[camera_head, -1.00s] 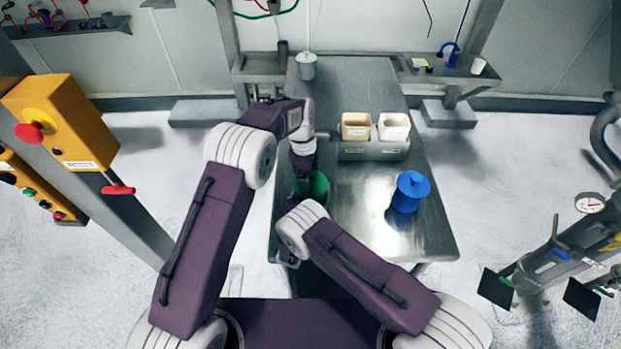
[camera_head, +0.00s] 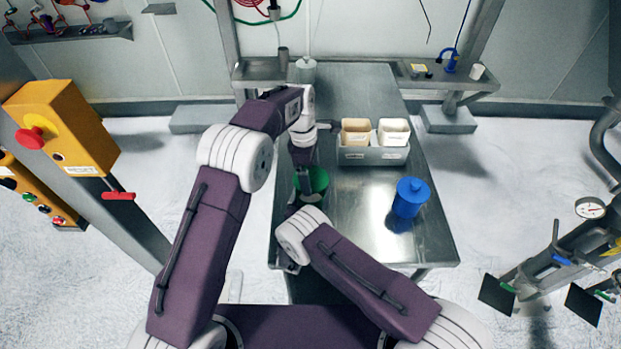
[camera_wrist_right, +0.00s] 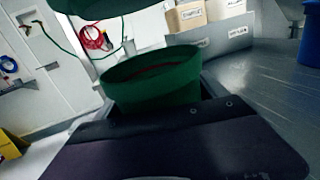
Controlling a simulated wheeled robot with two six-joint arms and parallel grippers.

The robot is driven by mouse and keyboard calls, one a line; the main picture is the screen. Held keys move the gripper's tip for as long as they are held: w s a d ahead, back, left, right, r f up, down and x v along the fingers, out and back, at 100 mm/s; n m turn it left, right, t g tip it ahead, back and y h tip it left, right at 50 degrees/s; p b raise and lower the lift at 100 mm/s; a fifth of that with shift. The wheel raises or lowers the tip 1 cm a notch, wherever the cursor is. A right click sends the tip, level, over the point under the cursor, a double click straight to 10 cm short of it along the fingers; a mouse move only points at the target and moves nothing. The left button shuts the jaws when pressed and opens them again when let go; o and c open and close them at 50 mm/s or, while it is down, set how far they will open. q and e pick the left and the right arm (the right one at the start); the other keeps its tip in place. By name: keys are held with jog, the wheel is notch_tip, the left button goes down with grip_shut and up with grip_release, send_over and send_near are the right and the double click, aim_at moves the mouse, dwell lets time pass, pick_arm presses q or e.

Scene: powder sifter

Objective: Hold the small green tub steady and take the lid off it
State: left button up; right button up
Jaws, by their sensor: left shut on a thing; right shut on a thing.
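The small green tub (camera_wrist_right: 152,85) stands open-topped in the right wrist view, held in my right gripper (camera_wrist_right: 155,112), whose dark jaws are around its lower part. The green lid (camera_wrist_right: 112,8) hangs above the tub at the top of that view, with a clear gap between them. In the head view the lid (camera_head: 319,179) shows at the tip of my left gripper (camera_head: 304,174), which reaches down from above and is shut on it. In the head view my right forearm and the lid hide most of the tub and my right gripper.
A blue lidded container (camera_head: 408,198) stands on the metal table (camera_head: 360,220) at the right. A grey tray (camera_head: 372,156) with a tan bin (camera_head: 355,131) and a white bin (camera_head: 394,131) sits behind. A grey lidded canister (camera_head: 303,70) is at the back. The table's front right is clear.

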pick_arm(q)
jog(key=shift+r, duration=0.45)
pick_arm(e)
jog(key=o, duration=2)
pick_arm(q)
jog(key=shift+f+b, duration=0.9)
jog(key=shift+f, duration=0.05)
pick_arm(e)
jog(key=v, duration=1.1)
jog(key=shift+f, duration=0.1)
jog(key=shift+s+a, duration=0.15)
jog(key=shift+s, duration=0.35)
